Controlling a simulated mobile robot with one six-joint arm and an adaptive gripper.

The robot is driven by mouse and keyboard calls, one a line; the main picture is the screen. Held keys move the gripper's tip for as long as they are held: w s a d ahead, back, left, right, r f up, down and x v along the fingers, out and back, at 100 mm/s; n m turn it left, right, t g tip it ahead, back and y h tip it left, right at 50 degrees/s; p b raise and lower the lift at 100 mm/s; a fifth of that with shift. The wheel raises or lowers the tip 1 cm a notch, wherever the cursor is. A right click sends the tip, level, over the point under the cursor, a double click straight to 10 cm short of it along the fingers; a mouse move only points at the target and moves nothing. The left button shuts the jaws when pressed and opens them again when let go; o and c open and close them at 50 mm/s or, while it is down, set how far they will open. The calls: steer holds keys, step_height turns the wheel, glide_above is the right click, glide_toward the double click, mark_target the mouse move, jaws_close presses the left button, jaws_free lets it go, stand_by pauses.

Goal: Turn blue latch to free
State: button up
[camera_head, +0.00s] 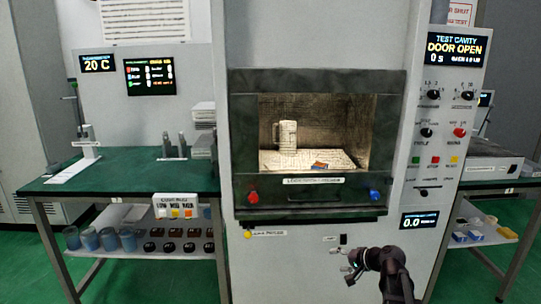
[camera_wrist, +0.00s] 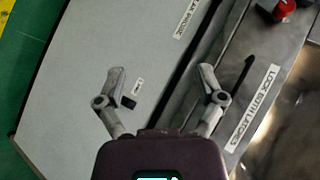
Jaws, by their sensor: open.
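The blue latch (camera_head: 375,194) is a small blue knob at the right end of the dark ledge below the open cavity. The red latch (camera_head: 252,196) is at the left end and also shows at the top of the wrist view (camera_wrist: 283,10). My gripper (camera_head: 346,267) is below the ledge, in front of the lower cabinet, lower than the blue latch and slightly left of it. In the wrist view my gripper (camera_wrist: 160,80) has its fingers spread with nothing between them. The blue latch is not visible in the wrist view.
The lit cavity holds a mug (camera_head: 287,136) on a pale tray (camera_head: 268,160). A label about locking both latches (camera_wrist: 252,108) is on the ledge. The display (camera_head: 458,50) reads DOOR OPEN. A green-topped table (camera_head: 110,180) stands left, with cups on its lower shelf.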

steer(key=s+a+f+n+g+h, duration=0.2)
steer(key=s+f+n+g+h, duration=0.15)
steer(key=s, duration=0.55)
steer(key=s+a+f+n+g+h, duration=0.3)
steer(key=s+f+g+h, duration=0.2)
steer(key=s, duration=0.4)
step_height(320, 180, up, 24)
steer(key=p, duration=2.4)
steer(key=shift+r+p, duration=0.25)
steer(key=shift+p, duration=0.15)
steer(key=shift+t, duration=0.25)
